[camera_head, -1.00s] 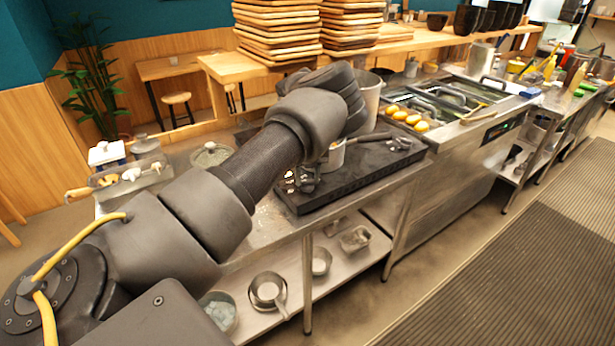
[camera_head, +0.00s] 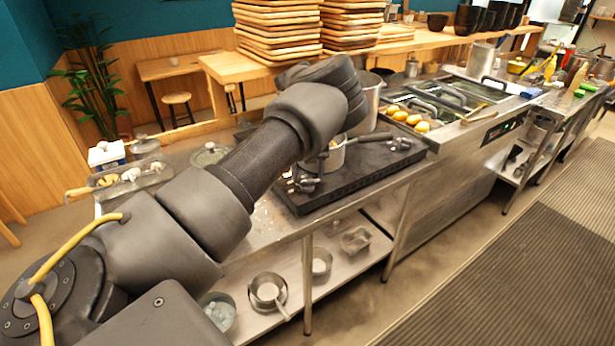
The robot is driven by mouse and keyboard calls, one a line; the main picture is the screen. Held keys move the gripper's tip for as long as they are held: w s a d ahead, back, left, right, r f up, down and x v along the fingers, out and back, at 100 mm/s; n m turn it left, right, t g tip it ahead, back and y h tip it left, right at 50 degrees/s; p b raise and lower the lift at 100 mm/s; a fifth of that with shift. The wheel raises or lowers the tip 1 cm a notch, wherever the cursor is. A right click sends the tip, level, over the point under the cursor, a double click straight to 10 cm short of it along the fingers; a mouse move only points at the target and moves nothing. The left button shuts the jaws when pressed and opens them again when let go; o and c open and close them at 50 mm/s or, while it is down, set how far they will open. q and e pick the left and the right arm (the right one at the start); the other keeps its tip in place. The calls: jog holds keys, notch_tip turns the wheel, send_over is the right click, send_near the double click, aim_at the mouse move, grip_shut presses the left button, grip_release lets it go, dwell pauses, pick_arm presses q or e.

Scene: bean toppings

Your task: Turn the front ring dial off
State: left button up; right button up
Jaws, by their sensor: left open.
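The black hob (camera_head: 362,173) lies on the steel counter in the middle. One dark dial cluster (camera_head: 305,184) shows at its near left front edge. Another dial cluster (camera_head: 400,143) shows at its right end. I cannot tell which way the dials are turned. My left arm (camera_head: 250,165) reaches over the counter from the lower left, and its bent wrist end (camera_head: 335,95) is above the hob's left part. My left gripper is open, with its fingers largely hidden by the arm; I cannot see whether they touch a dial. My right gripper is not in view.
A small pot (camera_head: 327,160) and a tall pot (camera_head: 368,100) stand on the hob, partly behind my arm. Yellow-orange food (camera_head: 413,120) lies to the right, beside the fryer (camera_head: 450,97). The right floor (camera_head: 500,260) is clear.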

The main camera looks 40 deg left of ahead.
aim_at(307, 180)
pick_arm(q)
notch_tip(307, 180, up, 10)
jog(key=b, duration=0.1)
jog(key=shift+f, duration=0.25)
dwell(0.4)
